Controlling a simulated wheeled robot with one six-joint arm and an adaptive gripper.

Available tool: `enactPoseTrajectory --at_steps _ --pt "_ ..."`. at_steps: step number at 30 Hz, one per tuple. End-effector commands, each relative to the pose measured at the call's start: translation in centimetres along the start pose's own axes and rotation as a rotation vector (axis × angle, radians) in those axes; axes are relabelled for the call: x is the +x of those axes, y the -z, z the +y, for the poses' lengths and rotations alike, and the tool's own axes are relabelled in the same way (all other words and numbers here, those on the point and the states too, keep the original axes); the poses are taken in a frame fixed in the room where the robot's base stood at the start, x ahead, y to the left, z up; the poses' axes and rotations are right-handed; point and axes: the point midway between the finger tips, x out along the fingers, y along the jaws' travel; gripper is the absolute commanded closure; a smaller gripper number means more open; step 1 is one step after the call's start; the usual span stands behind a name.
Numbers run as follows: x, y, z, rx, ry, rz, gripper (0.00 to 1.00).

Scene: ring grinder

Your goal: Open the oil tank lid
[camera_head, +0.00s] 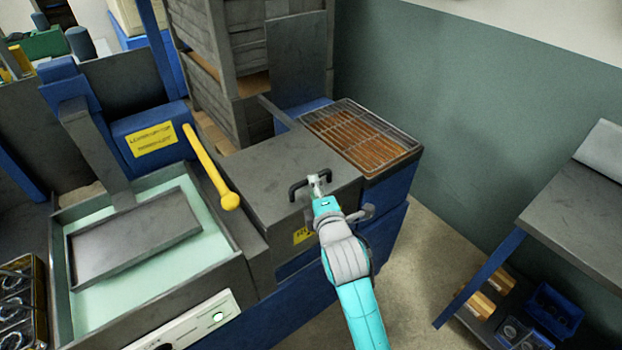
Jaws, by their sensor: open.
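The oil tank lid looks to be the flat dark grey panel (262,158) on the blue machine, lying level and closed. My gripper (314,184) is over its front right part, at the end of my turquoise and grey arm. It is open. I cannot tell whether the gripper touches the lid. My arm hides part of the machine's front side.
A grate (360,137) over a brown surface lies behind and right of the lid. A yellow lever (211,170) stands at the left, beside a pale green basin (213,247) holding a grey plate. A grey table (582,228) is at the right, with floor between.

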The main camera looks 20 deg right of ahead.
Motion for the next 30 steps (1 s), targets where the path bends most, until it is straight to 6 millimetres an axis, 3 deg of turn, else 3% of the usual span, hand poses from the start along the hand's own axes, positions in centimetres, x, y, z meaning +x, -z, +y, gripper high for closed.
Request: enactPoseTrajectory --at_steps 3,9,21,22,27,30 --pt "2.1 0.0 0.0 0.0 0.0 0.0 0.59" --pt "4.3 0.0 0.0 0.001 0.0 0.001 0.59" --pt "5.0 0.0 0.0 0.001 0.0 0.001 0.59" --pt "5.0 0.0 0.0 0.001 0.0 0.001 0.61" --pt "5.0 0.0 0.0 0.001 0.0 0.001 1.0" --pt "5.0 0.0 0.0 0.001 0.0 0.001 1.0"
